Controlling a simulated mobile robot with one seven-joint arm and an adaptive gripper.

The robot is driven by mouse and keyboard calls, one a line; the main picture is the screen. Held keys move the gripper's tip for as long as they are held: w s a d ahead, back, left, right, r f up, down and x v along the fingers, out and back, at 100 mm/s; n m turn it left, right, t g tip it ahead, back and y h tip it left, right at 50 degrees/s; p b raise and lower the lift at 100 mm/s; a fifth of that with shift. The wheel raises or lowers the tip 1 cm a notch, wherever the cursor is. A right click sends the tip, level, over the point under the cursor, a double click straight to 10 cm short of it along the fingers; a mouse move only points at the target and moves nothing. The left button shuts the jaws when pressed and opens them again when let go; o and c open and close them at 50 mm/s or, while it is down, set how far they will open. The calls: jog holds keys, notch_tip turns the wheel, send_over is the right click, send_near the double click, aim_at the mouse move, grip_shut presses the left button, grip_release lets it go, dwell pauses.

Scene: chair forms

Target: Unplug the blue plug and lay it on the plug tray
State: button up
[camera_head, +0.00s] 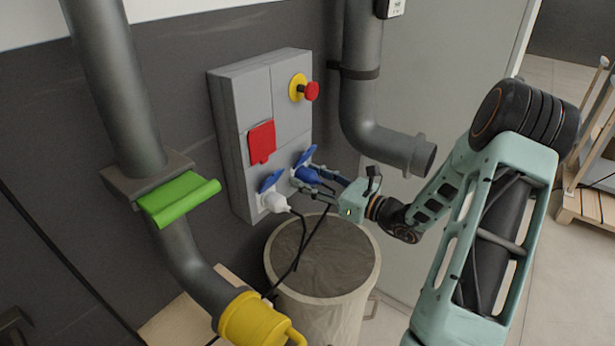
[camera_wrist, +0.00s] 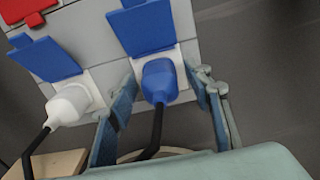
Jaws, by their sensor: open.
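The blue plug (camera_head: 308,175) sits in the right-hand socket of the grey wall box, under a raised blue flap. It also shows in the wrist view (camera_wrist: 159,81), with its black cable hanging down. My gripper (camera_head: 318,180) is at the plug, and in the wrist view its open fingers (camera_wrist: 162,98) stand on either side of it. A gap shows between each finger and the plug. The plug tray cannot be made out for certain in either view.
A white plug (camera_head: 275,202) sits in the left socket, close to my left finger. The grey box (camera_head: 236,150) carries a red flap (camera_head: 261,142) and a red button (camera_head: 311,91). A drum (camera_head: 322,283) stands below. Pipes flank the box, one with a yellow end (camera_head: 252,318).

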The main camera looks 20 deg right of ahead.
aim_at(320, 183)
dwell(0.9)
grip_shut()
jog(key=shift+s+d, duration=0.1)
jog(key=shift+s, duration=0.05)
jog(key=shift+p+v, duration=0.5)
jog(key=shift+v, duration=2.35)
jog(key=shift+v, duration=2.5)
